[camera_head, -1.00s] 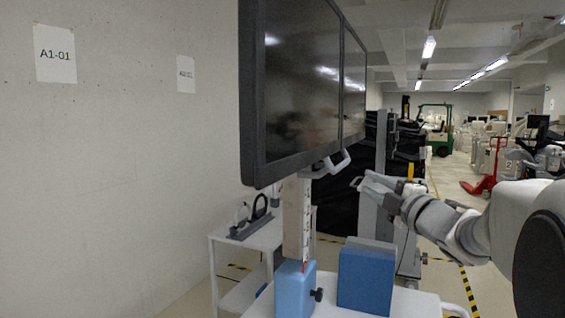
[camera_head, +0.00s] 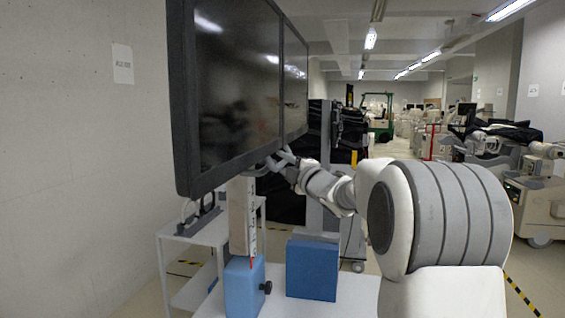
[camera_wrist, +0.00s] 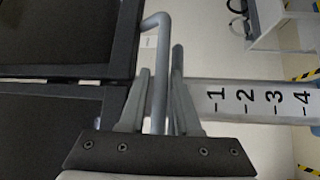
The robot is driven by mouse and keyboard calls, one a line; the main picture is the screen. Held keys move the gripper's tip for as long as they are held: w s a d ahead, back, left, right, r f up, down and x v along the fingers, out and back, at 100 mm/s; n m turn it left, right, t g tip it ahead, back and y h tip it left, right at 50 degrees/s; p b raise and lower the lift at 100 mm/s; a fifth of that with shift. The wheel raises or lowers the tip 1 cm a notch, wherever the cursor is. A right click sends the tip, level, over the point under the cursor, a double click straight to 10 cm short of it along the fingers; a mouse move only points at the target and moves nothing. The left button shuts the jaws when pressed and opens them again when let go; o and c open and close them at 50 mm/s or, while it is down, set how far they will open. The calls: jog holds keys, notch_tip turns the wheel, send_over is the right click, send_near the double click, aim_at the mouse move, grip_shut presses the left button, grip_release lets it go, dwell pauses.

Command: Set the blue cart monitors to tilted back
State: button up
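Two black monitors (camera_head: 235,85) side by side stand on a grey post (camera_head: 242,215) with a printed scale. The post rises from a blue block (camera_head: 244,287) with a black knob. The screens look nearly upright; I cannot tell their exact tilt. In the wrist view, a grey handle bar (camera_wrist: 158,75) by the monitors' lower edge runs between the fingers of my gripper (camera_wrist: 158,100). The fingers stand apart on either side of it, with narrow gaps, so my gripper looks open. In the head view, my gripper (camera_head: 279,162) is at the monitors' lower edge, its fingertips partly hidden.
A blue box (camera_head: 312,270) sits on the white cart top (camera_head: 350,295) below my arm. A white side table (camera_head: 205,232) stands behind, by the wall. A black-covered cart (camera_head: 318,150) is beyond my gripper. The aisle further back holds other carts and a green forklift.

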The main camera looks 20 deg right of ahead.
grip_shut()
dwell(1.4)
